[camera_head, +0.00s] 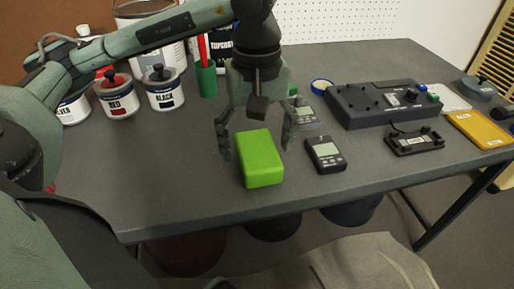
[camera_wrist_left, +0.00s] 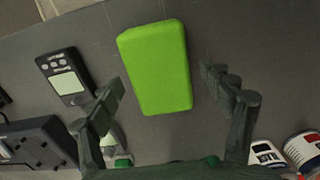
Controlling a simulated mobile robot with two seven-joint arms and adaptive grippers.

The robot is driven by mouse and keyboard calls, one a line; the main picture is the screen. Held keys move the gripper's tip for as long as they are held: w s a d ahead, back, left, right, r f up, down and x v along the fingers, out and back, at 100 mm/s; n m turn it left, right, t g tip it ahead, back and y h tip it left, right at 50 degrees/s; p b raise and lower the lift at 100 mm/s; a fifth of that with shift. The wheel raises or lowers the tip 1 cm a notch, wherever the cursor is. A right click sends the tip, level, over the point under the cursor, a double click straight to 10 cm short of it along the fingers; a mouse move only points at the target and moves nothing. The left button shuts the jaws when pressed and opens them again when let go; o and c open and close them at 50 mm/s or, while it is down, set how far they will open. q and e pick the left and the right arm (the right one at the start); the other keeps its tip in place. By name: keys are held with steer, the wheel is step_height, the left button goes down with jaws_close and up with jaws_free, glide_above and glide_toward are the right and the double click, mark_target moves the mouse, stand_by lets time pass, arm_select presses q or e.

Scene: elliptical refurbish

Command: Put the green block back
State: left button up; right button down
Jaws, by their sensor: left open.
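The green block (camera_head: 261,160) lies on the dark grey table near its front edge. It also shows in the left wrist view (camera_wrist_left: 156,66), with bare table around it. My left gripper (camera_head: 257,146) points down at the block from behind, with its fingers apart. In the left wrist view the open fingertips (camera_wrist_left: 163,82) are on either side of the block's near end, with gaps, and hold nothing. My right gripper is in neither view.
A handheld meter (camera_head: 326,154) lies just right of the block, and another device (camera_head: 304,112) lies behind it. A large dark fixture (camera_head: 381,104) and a yellow case (camera_head: 480,130) are farther right. Paint cans, including a red-labelled one (camera_head: 117,97), stand at back left. The table's front left is clear.

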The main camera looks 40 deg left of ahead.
mark_target(257, 148)
arm_select(q)
step_height(257, 148, up, 10)
steer(key=p, duration=0.2)
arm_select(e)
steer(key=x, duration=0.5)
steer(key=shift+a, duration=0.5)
